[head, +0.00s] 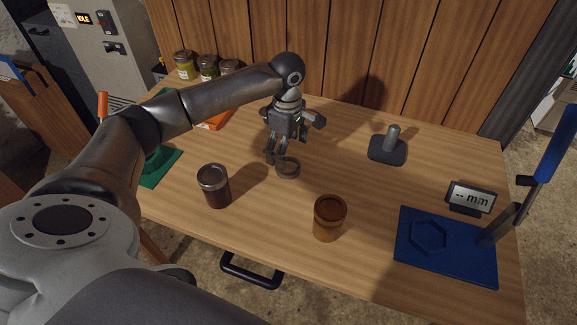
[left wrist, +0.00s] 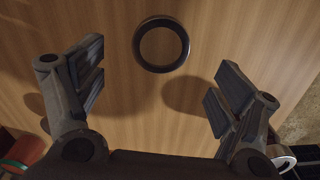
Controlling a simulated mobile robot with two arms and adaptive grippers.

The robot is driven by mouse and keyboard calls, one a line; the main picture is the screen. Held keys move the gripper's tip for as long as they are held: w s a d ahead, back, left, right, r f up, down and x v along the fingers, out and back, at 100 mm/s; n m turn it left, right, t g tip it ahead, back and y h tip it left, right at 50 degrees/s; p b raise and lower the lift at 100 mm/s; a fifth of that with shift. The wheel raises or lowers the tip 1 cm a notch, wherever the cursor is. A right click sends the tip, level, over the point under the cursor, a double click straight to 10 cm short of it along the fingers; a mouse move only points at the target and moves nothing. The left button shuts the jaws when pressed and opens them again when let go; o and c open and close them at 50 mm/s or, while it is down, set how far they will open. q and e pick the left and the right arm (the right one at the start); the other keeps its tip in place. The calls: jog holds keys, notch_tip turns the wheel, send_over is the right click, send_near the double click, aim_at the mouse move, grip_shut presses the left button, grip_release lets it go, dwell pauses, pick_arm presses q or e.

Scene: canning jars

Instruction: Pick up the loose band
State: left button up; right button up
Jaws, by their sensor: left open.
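The loose band (head: 287,167) is a dark metal ring lying flat on the wooden table, near its middle. It also shows in the left wrist view (left wrist: 161,19), at the top centre, between and beyond the fingertips. My left gripper (head: 277,158) points down just beside the band, on its left in the head view. Its fingers (left wrist: 158,75) are spread wide with nothing between them. The band is apart from both fingers in the left wrist view. My right gripper is not in view.
A grey post on a base (head: 388,148), a display (head: 470,198) and a blue plate (head: 447,262) are at right. Several jars (head: 208,67) line the back left.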

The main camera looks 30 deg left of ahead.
aim_at(289, 170)
pick_arm(q)
jog(key=shift+f, duration=0.4)
jog(key=f, duration=0.4)
jog(key=shift+d+f, duration=0.15)
jog(key=shift+d, duration=0.1)
jog(key=shift+f, duration=0.2)
jog(key=shift+c, duration=0.9)
jog(key=c, duration=0.5)
jog(key=shift+c, duration=0.7)
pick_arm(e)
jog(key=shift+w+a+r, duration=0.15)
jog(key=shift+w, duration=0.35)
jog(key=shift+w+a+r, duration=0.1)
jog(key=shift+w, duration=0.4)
